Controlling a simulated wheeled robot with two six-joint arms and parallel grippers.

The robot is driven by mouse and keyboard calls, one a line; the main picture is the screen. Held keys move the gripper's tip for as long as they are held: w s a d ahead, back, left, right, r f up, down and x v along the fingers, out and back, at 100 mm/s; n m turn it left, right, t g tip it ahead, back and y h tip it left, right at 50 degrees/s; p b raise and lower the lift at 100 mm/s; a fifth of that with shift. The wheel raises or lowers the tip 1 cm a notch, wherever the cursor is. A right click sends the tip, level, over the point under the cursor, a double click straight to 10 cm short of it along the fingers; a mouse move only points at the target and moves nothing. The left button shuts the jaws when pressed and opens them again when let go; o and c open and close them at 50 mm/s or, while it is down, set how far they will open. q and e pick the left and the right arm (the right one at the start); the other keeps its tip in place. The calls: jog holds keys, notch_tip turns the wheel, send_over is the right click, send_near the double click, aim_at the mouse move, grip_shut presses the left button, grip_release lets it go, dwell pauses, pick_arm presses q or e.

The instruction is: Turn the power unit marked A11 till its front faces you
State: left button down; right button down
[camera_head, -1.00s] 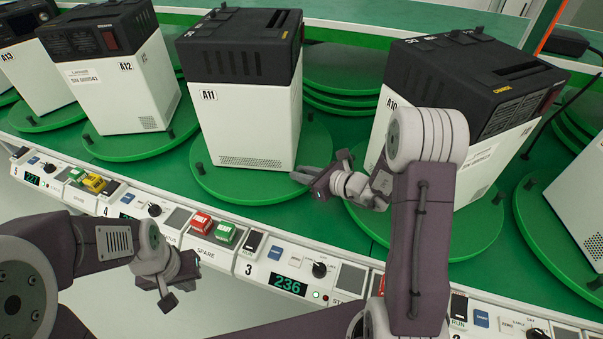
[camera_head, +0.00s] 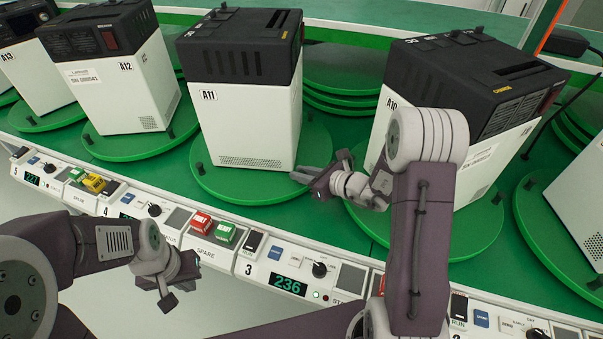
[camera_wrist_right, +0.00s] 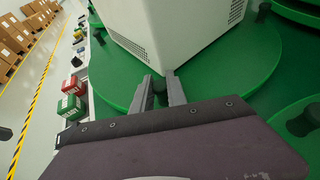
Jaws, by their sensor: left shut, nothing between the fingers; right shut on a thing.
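The power unit A11 (camera_head: 245,120) is a white box with a black top, upright on a round green turntable (camera_head: 215,185). The face toward me bears the A11 mark and a vent grille low down; a narrow side face shows at right. Dark pegs (camera_head: 199,168) stand on the turntable's rim. My right gripper (camera_head: 303,177) is at the rim's near right edge; in the right wrist view its fingers (camera_wrist_right: 160,92) are shut on a dark green peg (camera_wrist_right: 160,86), beside the unit's lower corner. My left gripper (camera_head: 167,299) is shut and empty, left of the console's front.
Unit A12 (camera_head: 115,85) stands on the turntable to the left, and unit A10 (camera_head: 455,110) on the one to the right, partly behind my right arm. A control console (camera_head: 265,262) with buttons, knobs and a display reading 236 runs along the near edge.

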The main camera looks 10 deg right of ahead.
aim_at(316, 163)
jog(key=w+d, duration=0.2)
jog(key=d, duration=0.2)
jog(key=shift+w+d+r, duration=0.1)
jog(key=shift+w+d, duration=0.2)
jog(key=shift+w, duration=0.1)
jog(key=shift+w+d, duration=0.25)
jog(key=shift+d, duration=0.05)
jog(key=shift+s+a, duration=0.1)
jog(key=c, duration=1.3)
grip_release()
